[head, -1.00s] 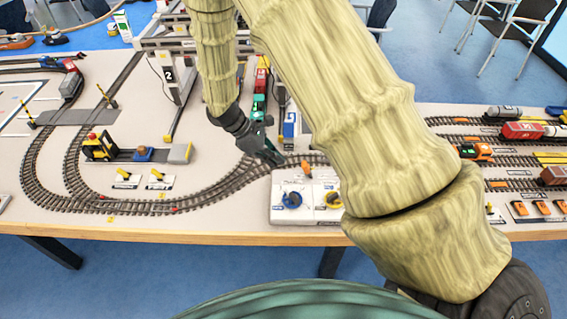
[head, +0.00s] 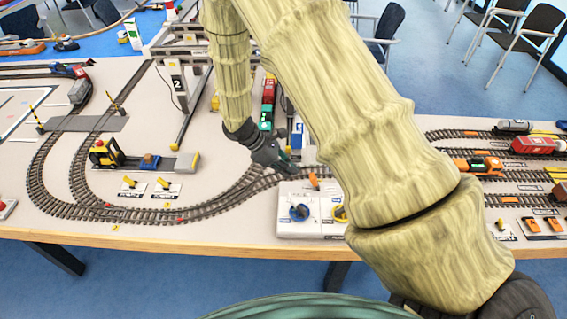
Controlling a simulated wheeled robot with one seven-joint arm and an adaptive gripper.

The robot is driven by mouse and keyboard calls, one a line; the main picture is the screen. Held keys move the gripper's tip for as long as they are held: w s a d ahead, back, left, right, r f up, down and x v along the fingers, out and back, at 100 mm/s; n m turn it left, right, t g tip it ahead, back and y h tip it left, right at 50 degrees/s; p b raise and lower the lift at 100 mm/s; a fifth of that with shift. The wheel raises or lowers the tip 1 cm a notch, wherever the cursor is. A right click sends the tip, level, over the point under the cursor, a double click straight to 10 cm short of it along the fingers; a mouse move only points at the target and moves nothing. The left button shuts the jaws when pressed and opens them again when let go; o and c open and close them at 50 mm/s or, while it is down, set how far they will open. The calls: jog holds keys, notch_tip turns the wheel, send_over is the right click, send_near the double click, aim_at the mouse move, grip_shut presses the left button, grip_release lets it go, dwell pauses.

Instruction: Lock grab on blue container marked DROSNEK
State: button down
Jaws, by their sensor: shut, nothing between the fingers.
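A small blue and white block (head: 298,136), which may be the blue container, stands behind my gripper, partly hidden by my arm. I cannot read DROSNEK on it. My dark gripper (head: 287,167) is shut and empty, pointing down just left of the orange lever, above the box's back edge. I cannot tell whether it touches the lever. The crane's grab is not clearly visible.
A grey gantry crane post marked 2 (head: 178,84) stands behind, left of my arm. Red and green wagons (head: 267,102) stand beyond my gripper.

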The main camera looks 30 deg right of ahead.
aim_at(315, 183)
jog(key=shift+p+x, duration=0.7)
jog(key=shift+x, duration=2.15)
jog(key=shift+r, duration=0.2)
